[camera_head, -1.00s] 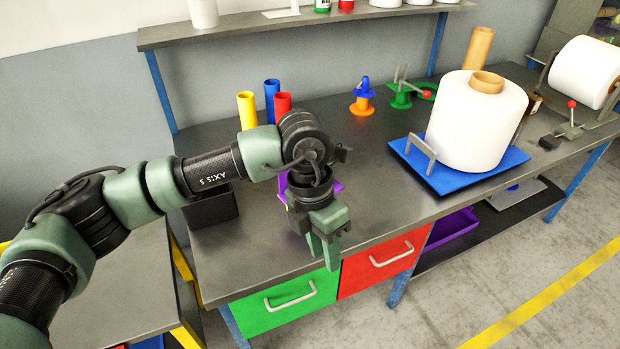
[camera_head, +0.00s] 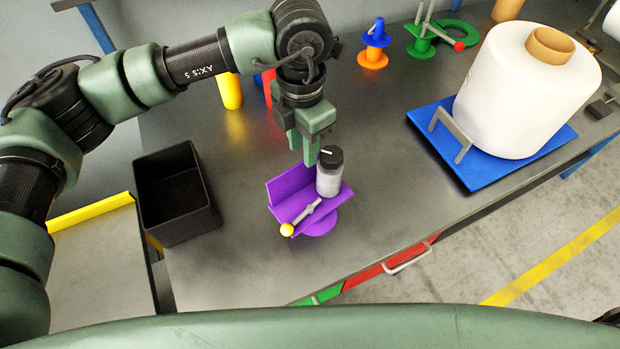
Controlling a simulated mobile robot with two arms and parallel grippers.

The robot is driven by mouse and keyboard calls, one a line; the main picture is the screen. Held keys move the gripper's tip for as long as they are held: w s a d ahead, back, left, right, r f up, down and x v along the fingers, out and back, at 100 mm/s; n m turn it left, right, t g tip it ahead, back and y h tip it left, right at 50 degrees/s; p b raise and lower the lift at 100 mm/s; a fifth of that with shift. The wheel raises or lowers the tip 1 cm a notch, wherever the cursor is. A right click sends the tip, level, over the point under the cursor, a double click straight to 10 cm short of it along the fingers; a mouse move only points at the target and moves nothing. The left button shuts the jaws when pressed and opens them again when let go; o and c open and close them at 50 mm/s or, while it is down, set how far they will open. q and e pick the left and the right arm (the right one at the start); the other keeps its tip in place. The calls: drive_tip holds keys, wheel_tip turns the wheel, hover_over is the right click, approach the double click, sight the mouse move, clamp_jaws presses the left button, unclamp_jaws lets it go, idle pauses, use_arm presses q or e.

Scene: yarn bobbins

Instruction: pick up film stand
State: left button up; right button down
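A purple stand (camera_head: 290,187) with an upright back plate and a round foot is on the grey workbench, left of the blue tray. A small clear-grey bottle with a black cap (camera_head: 329,172) stands on its right side. A grey lever with a yellow ball (camera_head: 287,230) lies across its front. My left gripper (camera_head: 310,150) points down just behind the stand and bottle, its fingertips close to the back plate. Whether it touches is unclear. Its fingers overlap in this view, so their opening is hidden. My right gripper is out of view.
A black open bin (camera_head: 177,205) is left of the stand. A blue tray (camera_head: 478,171) with a large white roll (camera_head: 520,95) is at right. Orange-blue (camera_head: 374,50) and green (camera_head: 420,47) stands are at the back. Yellow (camera_head: 230,92) and red cylinders are behind the arm.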

sight(302, 161)
use_arm(q)
drive_tip(key=shift+w, duration=0.2)
drive_tip(key=shift+f, duration=0.2)
wheel_tip(302, 161, down, 7)
drive_tip(key=p, duration=0.3)
drive_tip(key=shift+a+f+p, duration=0.1)
drive_tip(key=shift+a+p, duration=0.05)
drive_tip(key=shift+p, duration=0.2)
clamp_jaws()
idle(0.9)
